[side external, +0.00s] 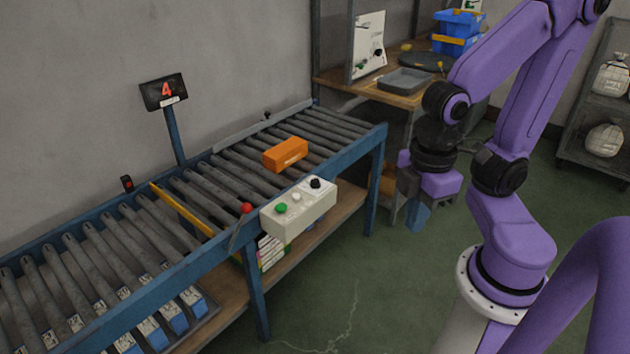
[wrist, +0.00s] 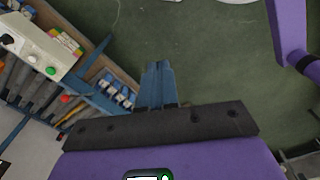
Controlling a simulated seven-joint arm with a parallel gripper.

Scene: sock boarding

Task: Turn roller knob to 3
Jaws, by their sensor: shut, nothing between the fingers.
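The roller knob appears to be the black knob (side external: 315,183) at the right end of a beige control box, beside a white button (side external: 296,197) and a green button (side external: 281,208). The box (side external: 300,212) is fixed to the front rail of the roller conveyor. In the wrist view the black knob (wrist: 8,39) sits at the upper left edge. The knob's setting is too small to read. My gripper (side external: 416,219) hangs to the right of the box, apart from it, pointing down. Its blue fingers (wrist: 158,82) are shut and empty in the wrist view.
An orange block (side external: 285,154) lies on the conveyor rollers (side external: 240,170). A red-topped lever (side external: 246,208) stands left of the box. A display (side external: 164,92) reads 4. A wooden bench (side external: 405,100) with a grey tray (side external: 405,81) stands behind. The green floor before the conveyor is clear.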

